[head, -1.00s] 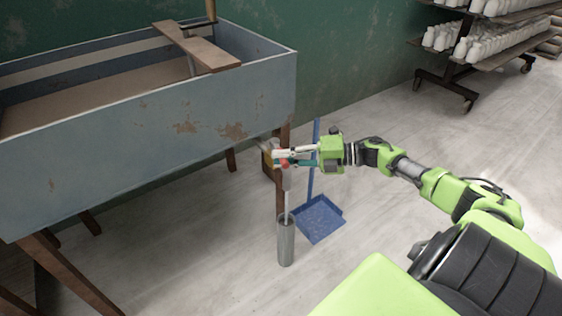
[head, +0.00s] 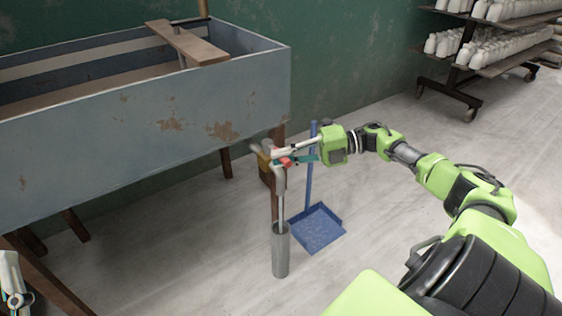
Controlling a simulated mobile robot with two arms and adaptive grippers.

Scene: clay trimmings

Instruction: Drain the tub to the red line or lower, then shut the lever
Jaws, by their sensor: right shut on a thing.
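The tub (head: 150,130) is a worn blue-grey trough on wooden legs, at the left. A brown surface (head: 85,82) shows inside it below a pale band on the back wall; I cannot make out a red line. Below its right end is a brass-coloured tap (head: 260,152) with a red lever (head: 285,162). My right gripper (head: 288,157) is shut on the lever and partly covers it. A pale pipe or stream (head: 281,200) runs down from there into a grey upright cylinder (head: 281,252). Part of my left gripper (head: 14,285) shows at the lower left edge; its fingertips are unclear.
A wooden board (head: 188,42) lies across the tub's right end. A blue long-handled dustpan (head: 317,228) stands on the floor right of the cylinder. A wheeled rack (head: 490,62) with several white pieces is at the back right. The floor between is clear.

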